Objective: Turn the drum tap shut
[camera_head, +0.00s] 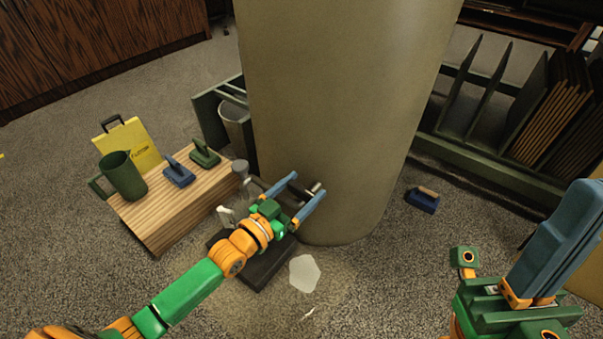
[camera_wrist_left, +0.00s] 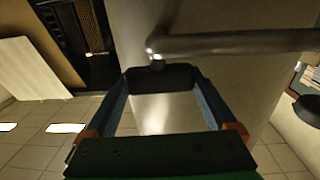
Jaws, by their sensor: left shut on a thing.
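The large beige drum (camera_head: 335,110) stands upright in the middle of the head view. My left gripper (camera_head: 309,184) is at its lower front, with its two blue fingers on either side of the dark tap handle (camera_head: 298,191). In the left wrist view the dark handle (camera_wrist_left: 160,78) spans between the fingertips, and a grey metal pipe (camera_wrist_left: 235,43) runs just beyond it. The gripper is shut on the handle; how far the tap is turned I cannot tell. My right gripper (camera_head: 575,215) is at the right, away from the drum; its finger gap is not clear.
A dark tray (camera_head: 250,268) and a pale patch (camera_head: 304,273) lie below the tap. A blue handled block (camera_head: 422,202) lies right of the drum.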

